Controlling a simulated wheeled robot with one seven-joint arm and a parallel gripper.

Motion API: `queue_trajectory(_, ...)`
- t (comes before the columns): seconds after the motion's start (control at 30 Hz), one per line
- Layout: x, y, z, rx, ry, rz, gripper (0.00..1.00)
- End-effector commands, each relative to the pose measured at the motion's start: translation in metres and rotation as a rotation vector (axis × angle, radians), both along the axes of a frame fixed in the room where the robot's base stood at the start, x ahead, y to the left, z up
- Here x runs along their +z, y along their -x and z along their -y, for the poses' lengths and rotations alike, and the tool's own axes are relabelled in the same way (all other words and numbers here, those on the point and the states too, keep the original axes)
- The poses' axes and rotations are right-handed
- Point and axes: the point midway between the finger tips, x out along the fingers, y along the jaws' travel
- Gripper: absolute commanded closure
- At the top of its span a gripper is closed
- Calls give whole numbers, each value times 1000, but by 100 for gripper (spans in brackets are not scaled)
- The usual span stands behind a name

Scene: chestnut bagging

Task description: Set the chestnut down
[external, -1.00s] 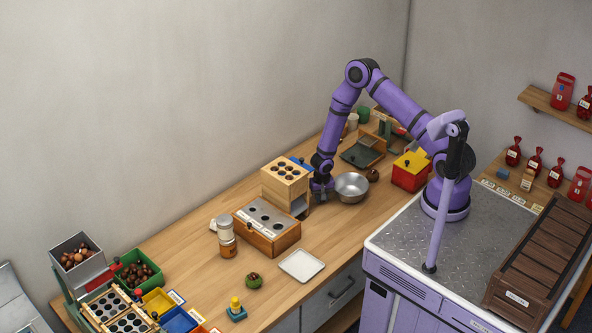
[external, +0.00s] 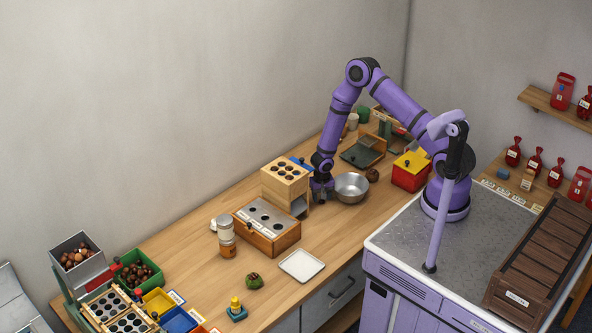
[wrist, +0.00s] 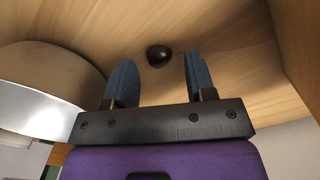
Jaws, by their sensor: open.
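A dark brown chestnut (wrist: 158,55) lies on the wooden worktop (wrist: 225,40). In the wrist view it shows between the fingertips of my gripper (wrist: 159,60), with a clear gap to each finger. The fingers are spread and hold nothing. In the external view my gripper (external: 320,196) is low over the worktop, between the wooden box with holes in its top and the steel bowl. The chestnut cannot be made out there.
The steel bowl (external: 351,188) stands just right of my gripper; its side fills the left of the wrist view (wrist: 40,95). The holed wooden box (external: 285,175) is close on the left. A white tray (external: 301,266) lies in front, with bare worktop between.

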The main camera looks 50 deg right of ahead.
Motion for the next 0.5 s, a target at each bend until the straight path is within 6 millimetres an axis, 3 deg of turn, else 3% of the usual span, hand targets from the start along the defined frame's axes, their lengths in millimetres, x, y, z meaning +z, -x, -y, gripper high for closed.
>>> queue_trajectory(0.4,59,-1,-1,0,0,1,50)
queue_trajectory(0.5,64,0,-1,0,-1,0,43)
